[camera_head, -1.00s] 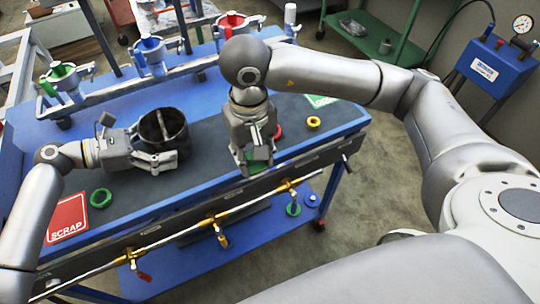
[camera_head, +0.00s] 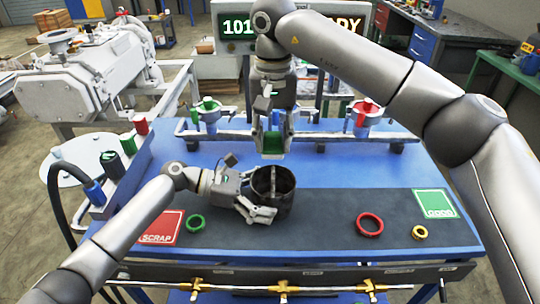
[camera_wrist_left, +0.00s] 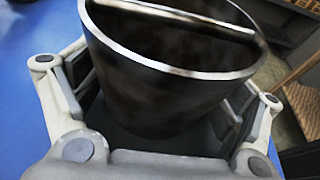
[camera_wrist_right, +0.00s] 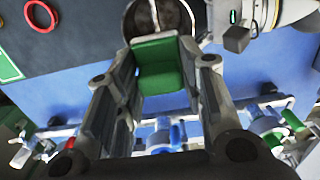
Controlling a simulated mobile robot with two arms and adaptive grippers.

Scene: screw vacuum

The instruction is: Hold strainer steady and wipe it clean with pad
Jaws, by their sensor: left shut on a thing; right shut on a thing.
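The strainer (camera_head: 273,190) is a dark, stained cylinder with a light rim and a bar across its open top. It stands upright on the dark mat of the bench. My left gripper (camera_head: 268,212) is shut on its side; in the left wrist view the strainer (camera_wrist_left: 170,85) sits between the fingers. My right gripper (camera_head: 272,152) points down and is shut on the green pad (camera_head: 272,143), above and just behind the strainer, apart from it as far as I can tell. The pad (camera_wrist_right: 160,68) shows between the fingers in the right wrist view.
A red ring (camera_head: 370,225), a yellow ring (camera_head: 419,233) and a green ring (camera_head: 195,223) lie on the mat. A red SCRAP plate (camera_head: 160,228) is at left, a green plate (camera_head: 435,203) at right. A rack with coloured valves (camera_head: 207,112) runs along the back.

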